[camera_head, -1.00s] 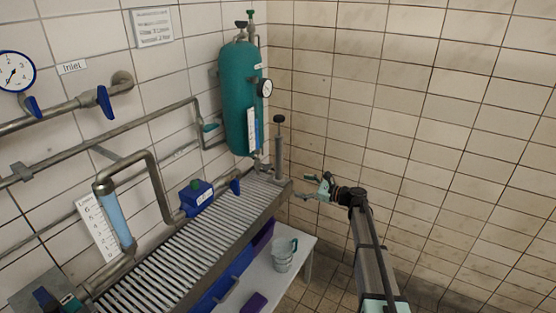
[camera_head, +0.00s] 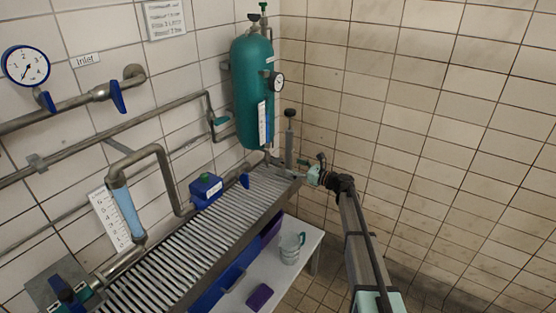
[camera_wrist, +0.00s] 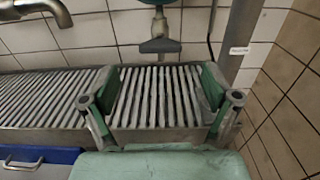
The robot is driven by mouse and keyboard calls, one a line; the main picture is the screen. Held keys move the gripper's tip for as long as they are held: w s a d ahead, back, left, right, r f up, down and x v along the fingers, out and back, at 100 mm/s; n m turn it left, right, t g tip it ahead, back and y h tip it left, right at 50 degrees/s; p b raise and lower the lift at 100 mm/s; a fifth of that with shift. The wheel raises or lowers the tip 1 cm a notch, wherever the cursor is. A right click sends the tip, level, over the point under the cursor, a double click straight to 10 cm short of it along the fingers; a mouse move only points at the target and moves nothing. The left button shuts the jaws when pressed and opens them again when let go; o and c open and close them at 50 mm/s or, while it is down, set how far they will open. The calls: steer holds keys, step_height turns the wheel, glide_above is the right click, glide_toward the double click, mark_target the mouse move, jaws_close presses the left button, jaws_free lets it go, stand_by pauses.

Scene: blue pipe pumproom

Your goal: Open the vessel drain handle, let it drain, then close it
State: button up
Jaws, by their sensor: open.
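The teal vessel (camera_head: 254,92) stands upright on the wall above the right end of the slatted drain tray. Its drain outlet hangs below it, and in the wrist view a dull grey drain handle (camera_wrist: 160,46) sits crosswise on the short pipe under the vessel (camera_wrist: 159,3). In the head view this handle is too small to make out clearly. My gripper (camera_head: 302,166) is at the right end of the tray. In the wrist view my gripper (camera_wrist: 160,99) is open and empty, its two fingers spread over the slats. The handle lies ahead of the fingers, between them in the picture and untouched.
The slatted tray (camera_head: 178,238) runs along the wall with a raised metal rim. A grey post (camera_head: 289,143) stands beside the vessel. A clear jug (camera_head: 291,248) stands on the white shelf (camera_head: 306,243) below.

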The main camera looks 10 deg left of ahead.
mark_target(280, 161)
steer(key=p+x, duration=0.1)
steer(key=x, duration=0.7)
steer(key=shift+a+p, duration=0.2)
steer(key=shift+p, duration=0.1)
steer(key=shift+c, duration=0.3)
steer(key=c, duration=1.1)
